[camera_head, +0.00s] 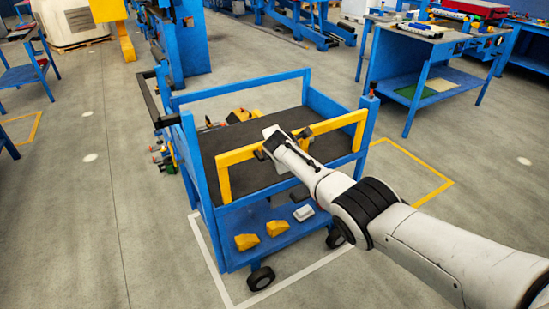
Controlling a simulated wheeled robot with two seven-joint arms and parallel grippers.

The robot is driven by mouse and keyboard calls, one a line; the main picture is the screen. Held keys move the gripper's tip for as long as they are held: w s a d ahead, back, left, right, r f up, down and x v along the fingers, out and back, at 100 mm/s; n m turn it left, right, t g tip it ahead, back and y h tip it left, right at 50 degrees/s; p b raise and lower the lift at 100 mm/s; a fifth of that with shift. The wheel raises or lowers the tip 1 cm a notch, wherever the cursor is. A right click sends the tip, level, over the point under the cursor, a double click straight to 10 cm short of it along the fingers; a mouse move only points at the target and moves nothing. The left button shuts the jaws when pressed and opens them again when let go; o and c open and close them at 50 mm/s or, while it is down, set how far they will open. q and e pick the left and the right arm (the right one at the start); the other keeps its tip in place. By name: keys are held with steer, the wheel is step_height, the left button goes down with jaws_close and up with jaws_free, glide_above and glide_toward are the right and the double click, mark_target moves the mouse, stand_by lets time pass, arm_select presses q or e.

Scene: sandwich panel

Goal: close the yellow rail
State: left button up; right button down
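The yellow rail (237,154) runs along the near side of a blue cart (206,178). Its top bar spans between the cart's corner posts, with a short yellow leg near each end. My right arm comes in from the lower right, and its white hand crosses in front of the middle of the rail. My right gripper (270,142) is at the rail's top bar. The hand hides that part of the bar, so I cannot tell whether the fingers are around it or only beside it. My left gripper is not in view.
The cart has a dark upper deck (232,176) with yellow parts (240,115) at the back. Its lower shelf holds two yellow blocks (247,241) and a grey piece (303,213). A blue workbench (415,85) stands at upper right.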

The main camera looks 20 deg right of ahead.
steer(key=shift+w+a+r, duration=0.15)
steer(key=shift+w+r, duration=0.2)
steer(key=shift+r, duration=0.1)
steer(key=c, duration=1.8)
jaws_free()
steer(key=shift+r, duration=0.1)
steer(key=shift+o, duration=0.2)
steer(key=s+p+v, duration=0.1)
steer(key=p+v, duration=0.3)
steer(key=v, duration=0.6)
steer(key=shift+f+p, duration=0.35)
steer(key=shift+f, duration=0.1)
steer(key=shift+w, duration=0.1)
